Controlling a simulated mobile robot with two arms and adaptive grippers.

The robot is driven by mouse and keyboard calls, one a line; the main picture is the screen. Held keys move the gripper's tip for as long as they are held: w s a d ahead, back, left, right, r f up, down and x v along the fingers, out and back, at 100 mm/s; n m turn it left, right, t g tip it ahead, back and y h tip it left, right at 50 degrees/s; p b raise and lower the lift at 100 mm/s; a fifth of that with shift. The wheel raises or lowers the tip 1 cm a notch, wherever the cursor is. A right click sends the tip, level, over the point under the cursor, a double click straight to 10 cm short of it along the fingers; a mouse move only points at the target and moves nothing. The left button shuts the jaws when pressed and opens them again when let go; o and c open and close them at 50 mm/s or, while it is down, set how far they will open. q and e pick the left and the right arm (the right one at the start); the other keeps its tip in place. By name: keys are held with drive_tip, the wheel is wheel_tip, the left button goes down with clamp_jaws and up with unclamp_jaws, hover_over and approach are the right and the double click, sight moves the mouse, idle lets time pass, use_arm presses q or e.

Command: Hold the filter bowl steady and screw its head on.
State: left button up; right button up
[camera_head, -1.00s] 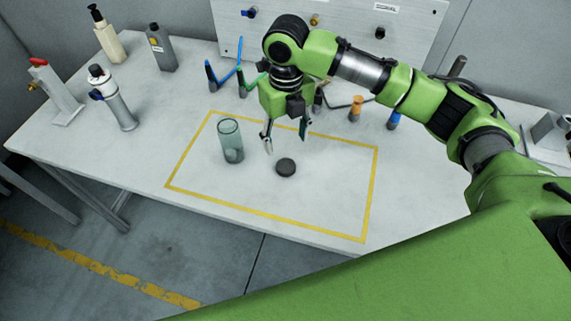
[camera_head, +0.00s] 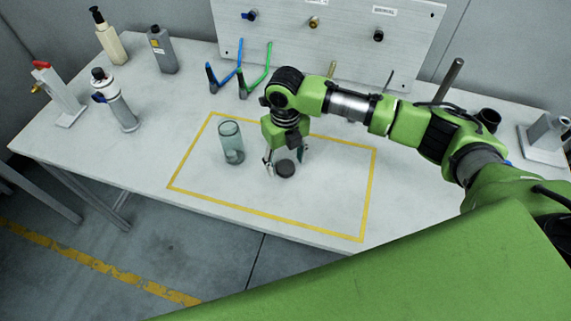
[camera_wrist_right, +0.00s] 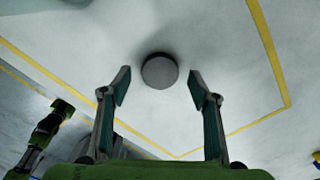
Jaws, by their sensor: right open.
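The filter bowl (camera_head: 231,140) is a clear greenish cylinder standing upright in the left part of the yellow-taped area. A dark round disc (camera_head: 285,168), apparently the filter head, lies flat on the table to its right. It also shows in the right wrist view (camera_wrist_right: 160,71). My right gripper (camera_head: 285,159) is open and points down over the disc, its two fingers on either side. In the right wrist view the open right gripper (camera_wrist_right: 160,88) has clear gaps between each finger and the disc. My left gripper is not in the head view.
A panel (camera_head: 330,35) rises at the back. The right and front of the taped area are clear.

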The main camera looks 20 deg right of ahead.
drive_tip(key=shift+f, duration=0.65)
drive_tip(key=c, duration=0.8)
drive_tip(key=shift+c, duration=0.2)
